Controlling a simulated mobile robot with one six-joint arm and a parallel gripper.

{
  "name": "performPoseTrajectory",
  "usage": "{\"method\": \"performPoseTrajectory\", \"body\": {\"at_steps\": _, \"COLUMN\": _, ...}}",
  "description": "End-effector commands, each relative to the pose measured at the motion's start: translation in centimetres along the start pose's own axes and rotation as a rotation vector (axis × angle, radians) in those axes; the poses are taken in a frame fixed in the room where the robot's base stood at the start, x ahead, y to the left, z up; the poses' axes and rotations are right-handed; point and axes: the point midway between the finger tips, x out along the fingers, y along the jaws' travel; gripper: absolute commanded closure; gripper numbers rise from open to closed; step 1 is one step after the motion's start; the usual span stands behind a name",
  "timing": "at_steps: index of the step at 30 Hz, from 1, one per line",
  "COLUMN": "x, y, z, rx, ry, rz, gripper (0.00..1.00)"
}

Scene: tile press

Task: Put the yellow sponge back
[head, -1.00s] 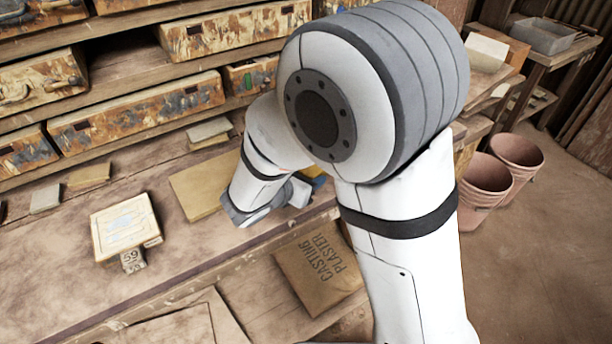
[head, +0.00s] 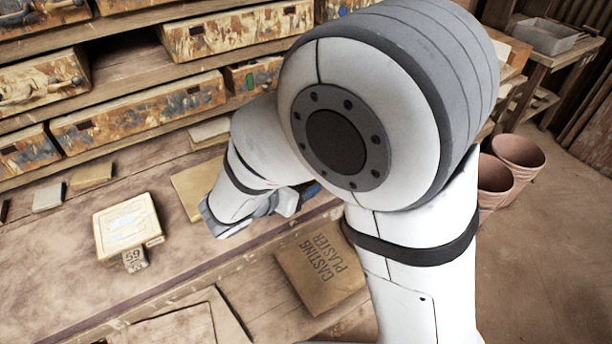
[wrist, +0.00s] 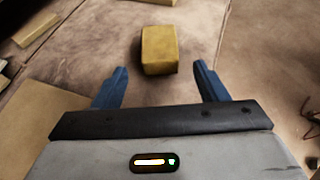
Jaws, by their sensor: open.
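The yellow sponge (wrist: 160,49) is a small block on the brown surface in the wrist view. It lies just beyond the tips of my gripper (wrist: 158,76), roughly centred between its two blue fingers. The fingers are spread apart and nothing is between them. In the head view my arm hides the sponge and most of the gripper; part of the gripper's housing shows at the wrist.
A pale box (head: 127,227) with a small tag marked 59 sits on the bench to the left. A flat tan board (head: 192,189) lies by my wrist. A casting plaster bag (head: 318,268) lies lower down. Drawers line the back. Pots (head: 519,160) stand on the right.

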Motion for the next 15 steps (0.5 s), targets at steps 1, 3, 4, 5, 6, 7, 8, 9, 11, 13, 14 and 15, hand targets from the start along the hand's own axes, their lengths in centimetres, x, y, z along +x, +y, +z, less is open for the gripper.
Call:
{"method": "performPoseTrajectory", "body": {"at_steps": 1, "x": -1.3, "y": 0.1, "z": 0.1, "rx": 0.001, "ry": 0.001, "rz": 0.007, "gripper": 0.33}}
{"method": "performPoseTrajectory", "body": {"at_steps": 3, "x": -2.8, "y": 0.1, "z": 0.1, "rx": 0.0, "ry": 0.0, "rz": 0.006, "gripper": 0.33}}
{"method": "performPoseTrajectory", "body": {"at_steps": 4, "x": -3.4, "y": 0.1, "z": 0.1, "rx": 0.0, "ry": 0.0, "rz": 0.006, "gripper": 0.33}}
{"method": "performPoseTrajectory", "body": {"at_steps": 5, "x": -3.9, "y": 0.1, "z": 0.0, "rx": 0.0, "ry": 0.0, "rz": 0.006, "gripper": 0.33}}
{"method": "performPoseTrajectory", "body": {"at_steps": 6, "x": -4.6, "y": 0.1, "z": 0.1, "rx": 0.001, "ry": 0.0, "rz": 0.005, "gripper": 0.33}}
{"method": "performPoseTrajectory", "body": {"at_steps": 7, "x": -5.0, "y": 0.1, "z": 0.1, "rx": 0.001, "ry": 0.0, "rz": 0.005, "gripper": 0.33}}
{"method": "performPoseTrajectory", "body": {"at_steps": 8, "x": -5.5, "y": 0.1, "z": 0.0, "rx": 0.001, "ry": 0.001, "rz": 0.005, "gripper": 0.33}}
{"method": "performPoseTrajectory", "body": {"at_steps": 9, "x": -5.9, "y": 0.1, "z": 0.0, "rx": 0.0, "ry": 0.0, "rz": 0.004, "gripper": 0.33}}
{"method": "performPoseTrajectory", "body": {"at_steps": 11, "x": -6.5, "y": 0.1, "z": 0.0, "rx": 0.0, "ry": 0.0, "rz": 0.003, "gripper": 0.33}}
{"method": "performPoseTrajectory", "body": {"at_steps": 13, "x": -6.8, "y": 0.0, "z": 0.0, "rx": 0.0, "ry": 0.001, "rz": 0.002, "gripper": 0.33}}
{"method": "performPoseTrajectory", "body": {"at_steps": 14, "x": -7.0, "y": 0.0, "z": 0.0, "rx": 0.0, "ry": 0.001, "rz": 0.002, "gripper": 0.33}}
{"method": "performPoseTrajectory", "body": {"at_steps": 15, "x": -7.1, "y": 0.0, "z": 0.0, "rx": -0.001, "ry": 0.0, "rz": 0.002, "gripper": 0.33}}
